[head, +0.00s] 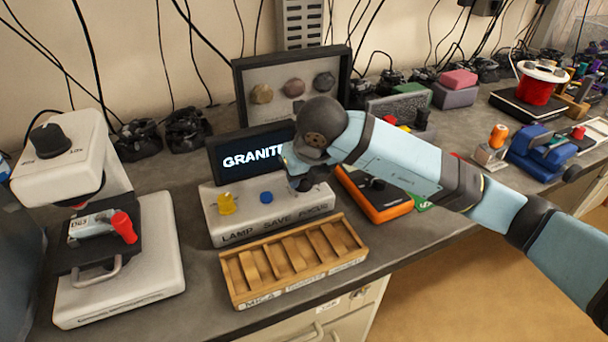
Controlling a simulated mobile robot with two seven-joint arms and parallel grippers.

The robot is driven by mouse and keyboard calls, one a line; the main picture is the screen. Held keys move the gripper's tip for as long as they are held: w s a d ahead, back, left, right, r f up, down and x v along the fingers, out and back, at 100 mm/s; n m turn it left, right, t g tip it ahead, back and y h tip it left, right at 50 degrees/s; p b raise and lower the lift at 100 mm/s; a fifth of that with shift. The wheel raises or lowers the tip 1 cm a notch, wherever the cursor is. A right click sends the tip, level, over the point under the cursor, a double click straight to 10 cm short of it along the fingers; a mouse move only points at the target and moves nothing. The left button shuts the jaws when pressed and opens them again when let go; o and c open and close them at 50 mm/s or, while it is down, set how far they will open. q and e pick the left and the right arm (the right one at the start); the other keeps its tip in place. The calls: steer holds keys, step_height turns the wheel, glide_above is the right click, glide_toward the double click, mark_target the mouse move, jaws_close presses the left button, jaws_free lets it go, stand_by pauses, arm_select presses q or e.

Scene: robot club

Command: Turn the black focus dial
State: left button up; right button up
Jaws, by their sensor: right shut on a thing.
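The black focus dial (319,187) sits at the right end of a light control box, above the word FOCUS, and is mostly hidden by my right gripper. My right gripper (303,185) reaches in from the right and is shut on the dial. The control box (243,228) also carries a yellow LAMP knob (226,204) and a blue SAVE button (266,197). Behind it a dark screen (236,160) reads GRANITE, with its right end covered by my arm. My left gripper is not in view.
A wooden slotted tray (232,283) stands in front of the control box. A white microscope (160,240) is at left. An orange meter (397,213) lies under my right arm. A framed sample case (243,92) stands behind. Bare bench shows between microscope and tray.

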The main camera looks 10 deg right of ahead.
stand_by(0.3)
steer(key=o, duration=0.9)
arm_select(q)
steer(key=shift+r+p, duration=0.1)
steer(key=shift+p, duration=0.4)
arm_select(e)
steer(key=shift+v, duration=6.9)
steer(key=shift+a, duration=0.1)
